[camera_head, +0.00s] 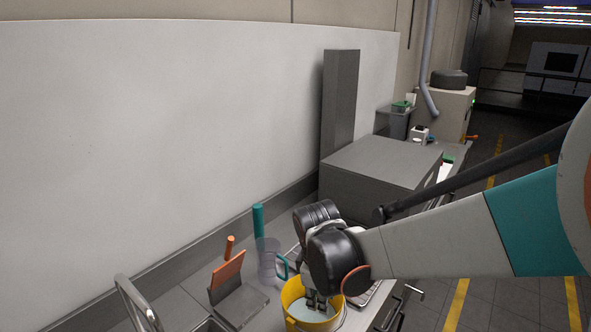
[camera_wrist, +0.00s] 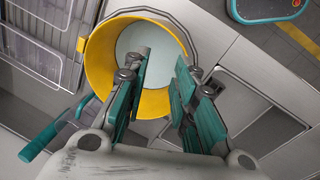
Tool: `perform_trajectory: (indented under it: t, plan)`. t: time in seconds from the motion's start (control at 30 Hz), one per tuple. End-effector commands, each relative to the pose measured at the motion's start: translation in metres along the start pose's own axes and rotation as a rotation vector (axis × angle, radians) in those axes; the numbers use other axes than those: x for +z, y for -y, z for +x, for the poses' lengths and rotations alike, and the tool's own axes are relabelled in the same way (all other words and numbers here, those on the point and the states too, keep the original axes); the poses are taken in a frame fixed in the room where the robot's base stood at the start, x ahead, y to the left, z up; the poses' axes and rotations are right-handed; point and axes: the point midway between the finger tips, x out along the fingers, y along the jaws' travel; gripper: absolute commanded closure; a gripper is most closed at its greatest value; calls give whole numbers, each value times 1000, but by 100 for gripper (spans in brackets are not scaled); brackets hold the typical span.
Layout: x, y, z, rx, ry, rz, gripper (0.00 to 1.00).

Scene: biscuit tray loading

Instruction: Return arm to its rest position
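My gripper (camera_head: 317,300) is over the yellow bucket (camera_head: 293,318) on the counter in the head view, with its fingers pointing down at the bucket's mouth. In the wrist view my gripper (camera_wrist: 158,100) has its two teal-padded fingers apart, with nothing between them. The yellow bucket (camera_wrist: 98,62) is beyond the fingertips there, and its pale inside shows between them. My arm reaches in from the right of the head view. Part of the bucket is hidden by my gripper.
A clear jug (camera_head: 268,262) with a teal handle stands left of my gripper. An orange-handled scraper (camera_head: 229,278) rests in a grey holder (camera_head: 240,303). A large grey box (camera_head: 380,165) stands behind.

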Motion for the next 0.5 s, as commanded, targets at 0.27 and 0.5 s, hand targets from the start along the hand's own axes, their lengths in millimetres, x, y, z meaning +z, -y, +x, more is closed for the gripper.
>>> perform_trajectory:
  t: [0.27,0.5]
  plan:
    - [64,-30,-20,83,-27,219,75]
    - [98,-10,-36,121,-114,434,75]
